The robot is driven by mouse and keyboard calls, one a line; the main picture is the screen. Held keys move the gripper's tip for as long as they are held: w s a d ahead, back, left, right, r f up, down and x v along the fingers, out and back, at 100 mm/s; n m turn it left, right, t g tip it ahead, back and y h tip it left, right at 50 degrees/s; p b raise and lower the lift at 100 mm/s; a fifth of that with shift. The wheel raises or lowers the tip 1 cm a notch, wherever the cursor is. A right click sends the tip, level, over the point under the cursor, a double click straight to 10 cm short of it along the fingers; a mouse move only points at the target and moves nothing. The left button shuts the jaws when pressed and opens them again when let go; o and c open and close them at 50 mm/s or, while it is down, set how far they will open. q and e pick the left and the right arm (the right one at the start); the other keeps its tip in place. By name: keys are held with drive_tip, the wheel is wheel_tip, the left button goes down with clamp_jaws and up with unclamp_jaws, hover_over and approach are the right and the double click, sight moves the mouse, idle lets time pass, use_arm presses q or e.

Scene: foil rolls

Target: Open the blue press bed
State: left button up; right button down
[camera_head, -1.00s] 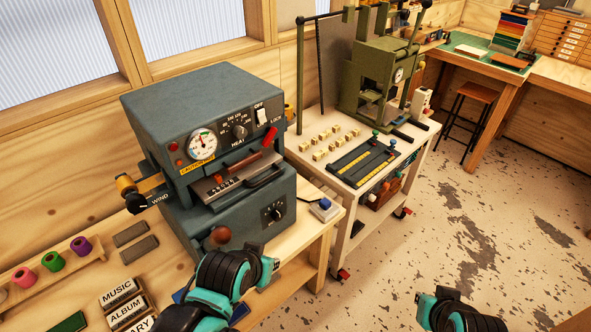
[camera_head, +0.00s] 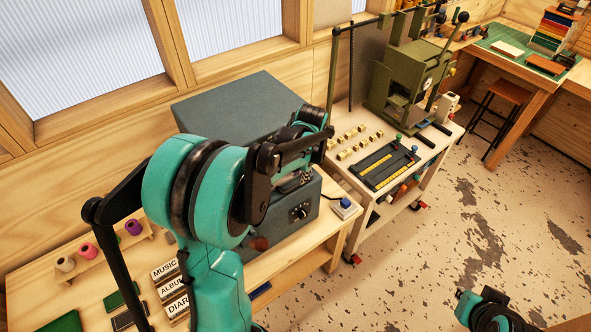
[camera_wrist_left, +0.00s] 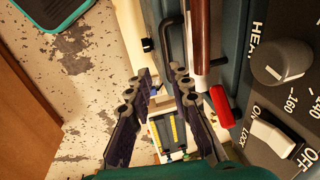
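The blue press (camera_head: 235,108) stands on the wooden bench, and my left arm hides most of its front in the head view. A small part of its bed (camera_head: 292,184) shows below my wrist. In the left wrist view, my left gripper (camera_wrist_left: 161,74) is open and empty. The bed's dark U-shaped handle (camera_wrist_left: 164,38) lies just beyond the fingertips, roughly between them; contact cannot be told. Right of it are a brown bar (camera_wrist_left: 201,40) and a red-ended lever (camera_wrist_left: 222,106). The heat knob (camera_wrist_left: 281,62) and rocker switch (camera_wrist_left: 277,134) are farther right.
A cart with a green press (camera_head: 408,85) and a dark type tray (camera_head: 380,165) stands right of the bench. A blue-button box (camera_head: 346,207) sits at the bench edge. Foil rolls (camera_head: 88,251) and title blocks (camera_head: 172,285) lie at left. Floor at right is open.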

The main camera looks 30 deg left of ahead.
sight(295, 187)
use_arm(q)
drive_tip(key=f, duration=0.2)
drive_tip(key=w+a+f, duration=0.1)
drive_tip(key=f, duration=0.2)
drive_tip(key=a+f, duration=0.1)
drive_tip(key=f, duration=0.2)
drive_tip(key=shift+w+a, duration=0.15)
drive_tip(key=shift+a, duration=0.1)
clamp_jaws()
